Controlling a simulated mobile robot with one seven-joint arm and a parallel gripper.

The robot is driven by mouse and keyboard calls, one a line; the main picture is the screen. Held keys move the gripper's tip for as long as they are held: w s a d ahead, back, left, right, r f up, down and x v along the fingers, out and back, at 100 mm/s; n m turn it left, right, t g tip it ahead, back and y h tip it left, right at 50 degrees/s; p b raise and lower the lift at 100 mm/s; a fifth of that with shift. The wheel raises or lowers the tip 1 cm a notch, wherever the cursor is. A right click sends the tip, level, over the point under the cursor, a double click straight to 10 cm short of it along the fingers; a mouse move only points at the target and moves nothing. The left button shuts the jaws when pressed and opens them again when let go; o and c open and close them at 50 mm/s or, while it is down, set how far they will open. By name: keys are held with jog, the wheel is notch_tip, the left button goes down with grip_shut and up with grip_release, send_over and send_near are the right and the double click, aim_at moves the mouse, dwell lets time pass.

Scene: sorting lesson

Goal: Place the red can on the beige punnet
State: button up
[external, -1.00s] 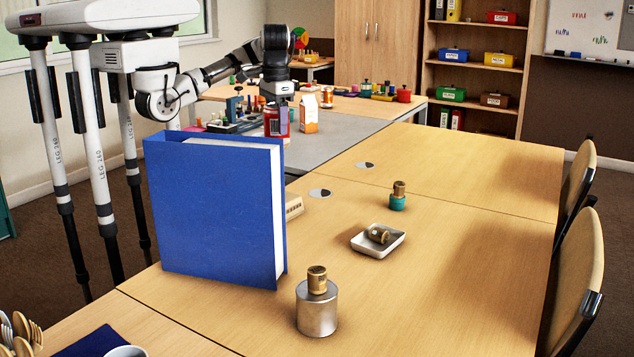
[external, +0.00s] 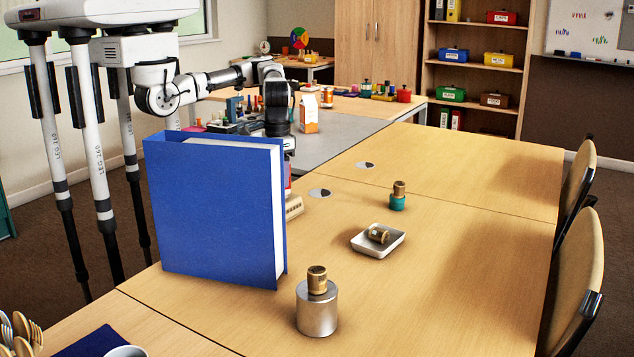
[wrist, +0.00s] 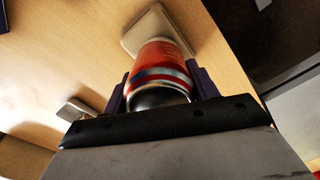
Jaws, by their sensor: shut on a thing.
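The red can (wrist: 160,62) is between the two fingers of my gripper (wrist: 160,88) in the wrist view, and the gripper is shut on it. A beige, rounded, tray-like thing, apparently the beige punnet (wrist: 180,28), lies just beyond the can's far end. The can covers part of it, and I cannot tell whether they touch. In the external view my gripper is low behind the blue binder, and only a sliver of the red can (external: 288,178) shows.
The tall blue binder (external: 215,215) stands upright close in front of my gripper. A white dish (external: 365,246), a teal-based weight (external: 398,202) and a metal cylinder (external: 317,312) stand farther right. The right tabletop is largely clear.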

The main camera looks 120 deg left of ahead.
jog(key=shift+f+b, duration=0.25)
jog(key=shift+b, duration=0.05)
jog(key=o, duration=0.9)
jog(key=shift+r, duration=0.1)
jog(key=shift+o, duration=0.2)
jog(key=shift+r, duration=0.1)
jog(key=shift+r+p, duration=0.25)
jog(key=shift+p, duration=0.25)
notch_tip(320, 180, up, 12)
jog(key=shift+f+b, duration=0.15)
jog(key=shift+b, duration=1)
